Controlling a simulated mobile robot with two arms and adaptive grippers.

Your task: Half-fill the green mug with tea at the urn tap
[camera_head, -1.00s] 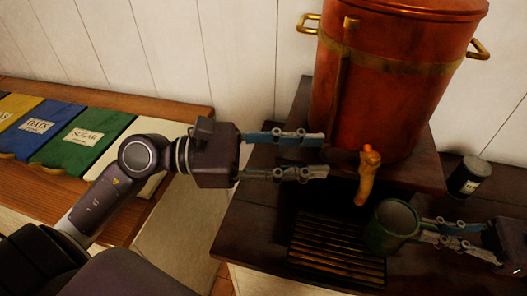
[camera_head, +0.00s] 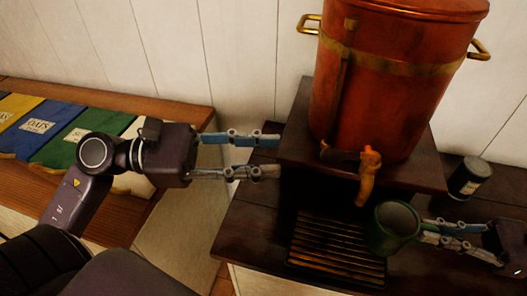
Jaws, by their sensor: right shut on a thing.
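The green mug (camera_head: 391,232) is upright beside the right end of the slatted drip tray (camera_head: 335,252). My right gripper (camera_head: 428,232) is shut on the mug from the right. I cannot make out any tea inside the mug. The copper urn (camera_head: 385,85) stands on a raised dark wooden stand. Its tap, with an orange-brown handle (camera_head: 369,175), is at the urn's lower front, up and left of the mug. My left gripper (camera_head: 279,155) is open and empty, left of the tap, with its fingers pointing right.
A dark jar (camera_head: 469,178) with a pale label stands on the right of the counter. Labelled cloth sacks, blue (camera_head: 38,127) and green (camera_head: 75,143) among them, lie on a wooden bench at left. The drip tray is bare.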

